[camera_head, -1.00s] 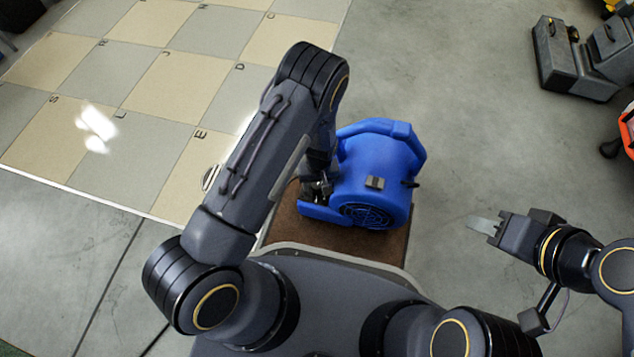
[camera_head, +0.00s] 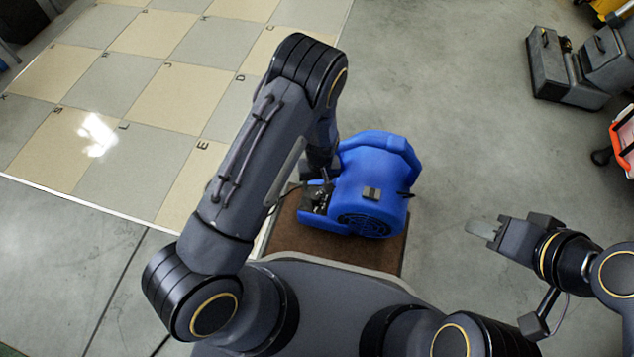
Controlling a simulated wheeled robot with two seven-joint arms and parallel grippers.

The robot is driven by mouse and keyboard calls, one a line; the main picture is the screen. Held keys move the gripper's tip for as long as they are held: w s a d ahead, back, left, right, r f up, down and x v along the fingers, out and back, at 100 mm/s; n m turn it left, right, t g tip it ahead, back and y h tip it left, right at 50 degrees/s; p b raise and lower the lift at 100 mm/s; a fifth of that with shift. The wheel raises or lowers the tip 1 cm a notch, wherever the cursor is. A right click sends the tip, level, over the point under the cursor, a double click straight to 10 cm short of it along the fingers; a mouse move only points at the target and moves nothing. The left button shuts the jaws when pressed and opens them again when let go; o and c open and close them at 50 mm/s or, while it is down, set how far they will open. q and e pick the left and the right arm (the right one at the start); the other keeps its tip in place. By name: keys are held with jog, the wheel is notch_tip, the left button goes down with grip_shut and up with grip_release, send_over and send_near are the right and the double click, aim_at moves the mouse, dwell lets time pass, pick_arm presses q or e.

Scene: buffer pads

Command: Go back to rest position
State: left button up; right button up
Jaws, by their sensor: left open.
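A blue blower (camera_head: 375,190) sits on the brown platform (camera_head: 345,249) at the front of my base. Its handle points to the upper right, and a dark round grille faces forward. My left gripper (camera_head: 318,197) is at the left side of the blower, beside its dark panel and cable. The jaws are open, but my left arm partly hides them, and I cannot tell whether they touch the blower. My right gripper (camera_head: 482,228) hangs over the bare floor, right of the blower and apart from it. It holds nothing that I can see; its finger gap does not show.
Checkered, lettered floor pads (camera_head: 140,120) cover the upper left. Grey tool cases (camera_head: 565,75) stand at the upper right, with an orange-edged item (camera_head: 622,140) at the right edge. The concrete floor (camera_head: 470,120) between the blower and the cases is clear.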

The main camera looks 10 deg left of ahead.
dwell(0.3)
pick_arm(q)
jog(key=s+a+r+t+h, duration=0.1)
jog(key=s+a+r+h, duration=0.1)
jog(key=r, duration=1.1)
jog(key=s+a+r+t+h, duration=0.1)
jog(key=s+a+r+h, duration=0.15)
jog(key=r, duration=1.05)
jog(key=s+a+r+m+t, duration=0.2)
jog(key=s+r, duration=0.4)
jog(key=s, duration=0.3)
jog(key=s+a+r+m+t, duration=0.1)
jog(key=s+a+r+t, duration=0.1)
jog(key=s+r, duration=0.5)
notch_tip(320, 180, up, 36)
jog(key=s+p, duration=0.1)
jog(key=p, duration=3.7)
jog(key=shift+s+a, duration=0.15)
jog(key=shift+s, duration=0.05)
